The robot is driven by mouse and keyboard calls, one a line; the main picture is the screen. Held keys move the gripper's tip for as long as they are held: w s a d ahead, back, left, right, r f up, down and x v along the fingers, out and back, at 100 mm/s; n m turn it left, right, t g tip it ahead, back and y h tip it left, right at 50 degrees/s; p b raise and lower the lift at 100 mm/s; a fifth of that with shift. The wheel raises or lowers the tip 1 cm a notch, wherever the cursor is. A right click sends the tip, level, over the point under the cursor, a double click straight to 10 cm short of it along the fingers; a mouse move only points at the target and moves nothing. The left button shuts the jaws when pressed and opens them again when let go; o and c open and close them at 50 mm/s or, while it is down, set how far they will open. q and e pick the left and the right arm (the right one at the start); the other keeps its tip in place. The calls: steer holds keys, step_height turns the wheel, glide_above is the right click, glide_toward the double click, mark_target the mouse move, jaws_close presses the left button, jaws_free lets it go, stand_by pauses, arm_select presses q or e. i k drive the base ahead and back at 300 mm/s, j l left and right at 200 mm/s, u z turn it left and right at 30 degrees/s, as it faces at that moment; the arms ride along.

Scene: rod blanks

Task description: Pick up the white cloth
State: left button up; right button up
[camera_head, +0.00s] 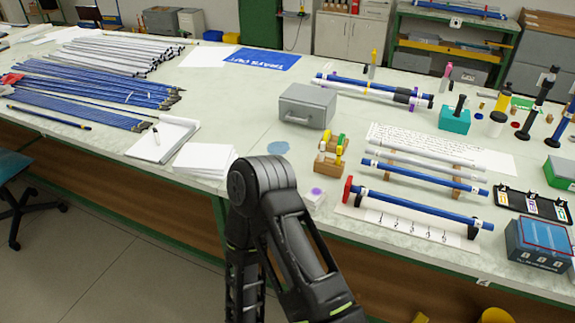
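A flat white stack (205,160) with layered edges lies near the front edge of the bench, left of the raised dark arm. It could be the folded white cloth or a pile of paper; I cannot tell which. An open white notepad (163,138) with a pen lies just left of it. Neither of my grippers shows. A dark jointed arm of mine rises from the bottom middle and bends at a joint just right of the white stack, hiding part of the bench edge.
Bundles of blue and white rods (80,95) cover the left of the bench (225,85). A grey metal box (306,105) stands mid-bench. Rods on a numbered rack (415,205), wooden blocks (331,163) and a blue bin (538,245) fill the right. A stool (22,195) stands at left.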

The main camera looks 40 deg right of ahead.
mark_target(314, 199)
steer(key=i+z, duration=0.1)
steer(key=i, duration=0.95)
steer(key=i+j+z, duration=0.1)
steer(key=i, duration=0.95)
steer(key=z, duration=4.45)
